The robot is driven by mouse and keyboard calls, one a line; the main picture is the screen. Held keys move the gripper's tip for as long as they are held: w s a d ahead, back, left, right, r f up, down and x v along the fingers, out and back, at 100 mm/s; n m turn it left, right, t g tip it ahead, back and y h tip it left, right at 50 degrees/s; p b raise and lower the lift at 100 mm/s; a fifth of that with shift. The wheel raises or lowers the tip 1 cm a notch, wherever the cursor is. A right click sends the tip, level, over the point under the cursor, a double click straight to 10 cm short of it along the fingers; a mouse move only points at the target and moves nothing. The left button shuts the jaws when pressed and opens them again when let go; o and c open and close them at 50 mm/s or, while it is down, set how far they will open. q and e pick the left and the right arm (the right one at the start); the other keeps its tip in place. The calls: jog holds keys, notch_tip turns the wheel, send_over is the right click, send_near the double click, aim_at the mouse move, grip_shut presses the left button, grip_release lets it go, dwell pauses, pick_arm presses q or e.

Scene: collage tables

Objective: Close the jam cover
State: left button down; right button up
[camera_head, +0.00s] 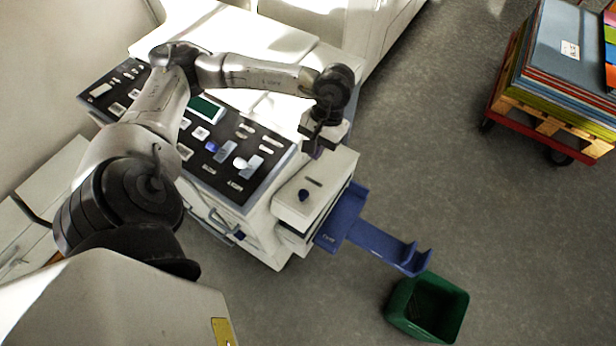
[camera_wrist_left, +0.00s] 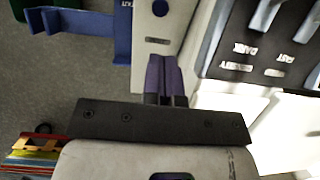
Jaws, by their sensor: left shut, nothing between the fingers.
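A white side unit of the copier (camera_head: 325,182), with a dark blue knob and a small slot on top, looks like the jam cover. It juts out beside the control panel, with a dark gap below its top part. It also shows in the wrist view (camera_wrist_left: 160,32). My left gripper (camera_head: 314,152) is over the far end of this unit. Its purple fingers (camera_wrist_left: 165,62) are together and empty, close to the white surface. I cannot tell whether they touch it. My right gripper is not in view.
A blue output tray (camera_head: 365,236) sticks out from the unit. A green bin (camera_head: 400,311) stands on the floor near its end. The copier's control panel (camera_head: 216,160) lies to the left. A red cart (camera_head: 535,140) with stacked boards stands far right. Grey floor between is clear.

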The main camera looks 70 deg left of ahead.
aim_at(304, 194)
pick_arm(q)
jog(key=x, duration=1.3)
jog(key=shift+s+d+f, duration=0.1)
jog(key=shift+d+f, duration=0.1)
jog(key=shift+f, duration=0.15)
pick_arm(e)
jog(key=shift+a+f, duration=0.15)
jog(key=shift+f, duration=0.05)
